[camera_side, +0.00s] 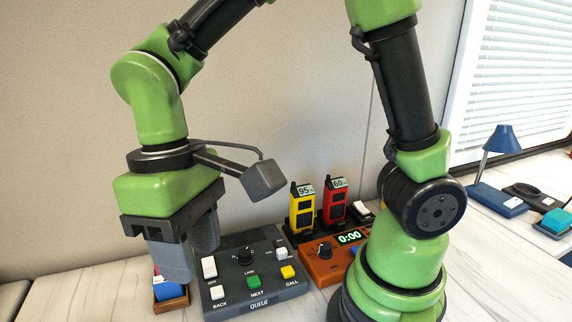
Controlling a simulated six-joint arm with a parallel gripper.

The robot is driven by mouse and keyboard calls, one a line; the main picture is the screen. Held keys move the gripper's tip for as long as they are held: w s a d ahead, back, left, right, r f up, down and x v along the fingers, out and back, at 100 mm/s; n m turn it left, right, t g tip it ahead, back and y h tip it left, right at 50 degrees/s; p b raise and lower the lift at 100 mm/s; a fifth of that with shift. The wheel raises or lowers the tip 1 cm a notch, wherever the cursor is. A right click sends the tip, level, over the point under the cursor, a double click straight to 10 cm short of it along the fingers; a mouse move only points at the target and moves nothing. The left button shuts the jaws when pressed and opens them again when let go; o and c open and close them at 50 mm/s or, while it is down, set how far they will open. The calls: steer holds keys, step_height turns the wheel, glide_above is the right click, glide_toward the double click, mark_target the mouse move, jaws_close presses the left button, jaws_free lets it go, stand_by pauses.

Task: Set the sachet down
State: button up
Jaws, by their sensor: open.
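My gripper (192,262) points down at the lower left, with its two grey fingers apart. The nearer finger stands just above or in front of a small wooden box (171,304). A blue flat item (167,290) shows in the box, with a bit of red beside it; these may be sachets, but they are too small and covered to tell. The finger hides part of the box. I see no sachet held between the fingers.
A dark queue panel (250,292) with buttons and a knob stands right of the box. Behind it are a yellow pager (301,210) and a red pager (335,202) in a dark stand, and an orange timer (325,266). A blue lamp (501,140) stands far right.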

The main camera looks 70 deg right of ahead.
steer(key=s+d+r+m+t+y, duration=0.1)
steer(key=s+d+r+m+t, duration=0.5)
steer(key=d, duration=0.5)
steer(key=shift+s+d+r+t, duration=0.3)
steer(key=shift+s+r+t, duration=0.1)
steer(key=shift+r+t, duration=1.15)
steer(key=shift+r, duration=0.1)
